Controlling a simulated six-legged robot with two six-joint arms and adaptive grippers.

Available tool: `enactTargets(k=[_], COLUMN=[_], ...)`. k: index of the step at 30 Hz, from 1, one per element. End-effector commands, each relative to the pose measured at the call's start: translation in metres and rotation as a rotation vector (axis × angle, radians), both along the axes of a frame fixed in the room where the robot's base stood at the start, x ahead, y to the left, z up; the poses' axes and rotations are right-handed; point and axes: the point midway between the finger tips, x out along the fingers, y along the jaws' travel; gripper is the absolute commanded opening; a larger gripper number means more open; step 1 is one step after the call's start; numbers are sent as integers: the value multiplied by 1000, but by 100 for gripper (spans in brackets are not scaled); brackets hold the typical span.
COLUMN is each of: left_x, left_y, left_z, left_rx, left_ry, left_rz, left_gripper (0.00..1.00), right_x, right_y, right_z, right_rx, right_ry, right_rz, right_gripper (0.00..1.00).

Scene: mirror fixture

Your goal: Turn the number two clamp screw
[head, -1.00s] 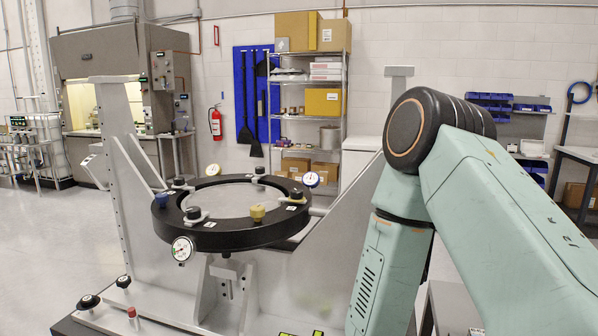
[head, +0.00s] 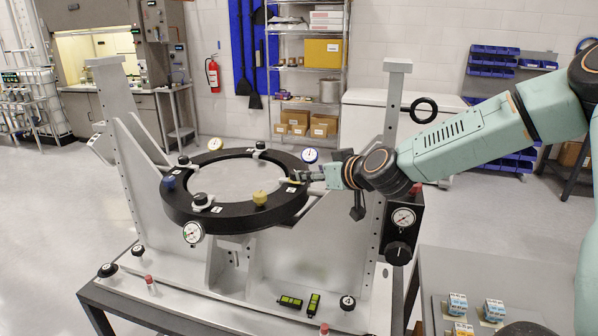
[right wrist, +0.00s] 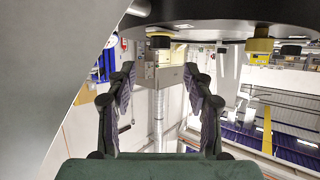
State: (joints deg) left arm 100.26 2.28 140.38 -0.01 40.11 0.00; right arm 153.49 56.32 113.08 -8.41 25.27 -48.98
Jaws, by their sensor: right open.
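A black ring (head: 235,222) lies flat in the grey fixture, with several clamps and small white tags around it; I cannot read the numbers. Black clamp knobs sit at the back (head: 260,146), left (head: 183,160) and front (head: 200,199). My right gripper (head: 303,177) is at the ring's right edge and hides the clamp there. In the right wrist view its fingers (right wrist: 160,78) are open and empty, with a black knob (right wrist: 160,42) beyond the tips. My left gripper is out of view.
Grey upright plates (head: 392,150) flank the ring. Dial gauges (head: 193,232) stick out around it, one (head: 310,156) close behind my gripper. A gauge box (head: 400,230) hangs below my right forearm. Loose knobs (head: 347,302) lie on the fixture base.

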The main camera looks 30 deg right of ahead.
Motion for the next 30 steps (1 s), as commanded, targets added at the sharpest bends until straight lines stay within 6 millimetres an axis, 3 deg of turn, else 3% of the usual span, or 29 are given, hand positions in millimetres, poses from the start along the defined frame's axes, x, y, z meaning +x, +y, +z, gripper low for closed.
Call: enactTargets(k=[16, 24, 30], left_x=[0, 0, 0], left_y=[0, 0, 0], left_z=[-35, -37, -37], left_rx=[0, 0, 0], left_ry=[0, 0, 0], left_rz=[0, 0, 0], left_gripper=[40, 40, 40], right_x=[47, 66, 70], right_y=[1, 1, 1], right_z=[-24, -29, -30], right_rx=[-4, 0, 3], right_ry=[3, 2, 1], right_rz=[2, -1, -1], right_gripper=[52, 52, 52])
